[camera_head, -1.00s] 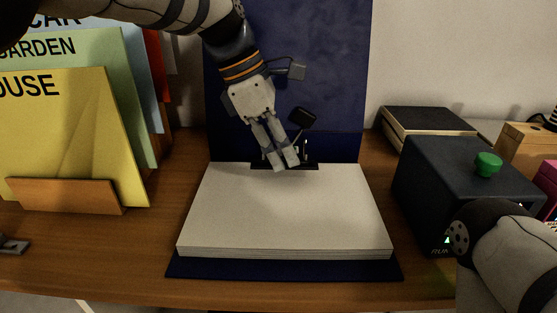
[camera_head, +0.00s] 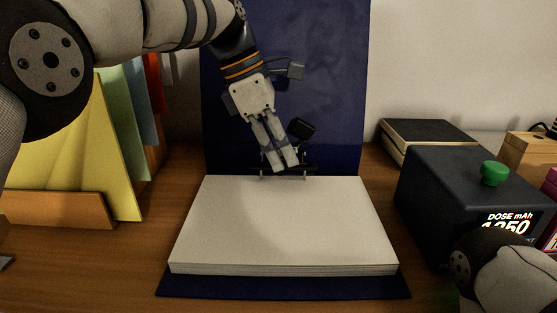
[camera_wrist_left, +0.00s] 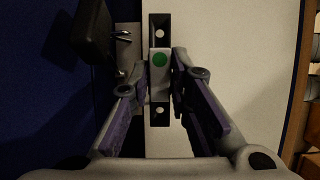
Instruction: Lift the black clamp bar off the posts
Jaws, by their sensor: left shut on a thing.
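The black clamp bar (camera_head: 308,168) is at the back edge of the paper stack (camera_head: 285,220) in the open blue binder (camera_head: 180,284). My left gripper (camera_head: 284,170) points down and is shut on its middle. In the left wrist view, the gripper (camera_wrist_left: 160,85) has a finger on each side of the bar (camera_wrist_left: 160,20), near a green dot, and a pale hole shows at each end. Thin metal posts (camera_head: 262,172) show near the bar in the head view. I cannot tell whether the bar is fully clear of them. My right gripper is out of view.
The binder's upright blue cover (camera_head: 330,80) stands close behind the gripper. A dark box with a green knob (camera_head: 493,173) and a lit display stands right. Yellow and other folders (camera_head: 115,150) stand left in a wooden holder (camera_head: 55,209).

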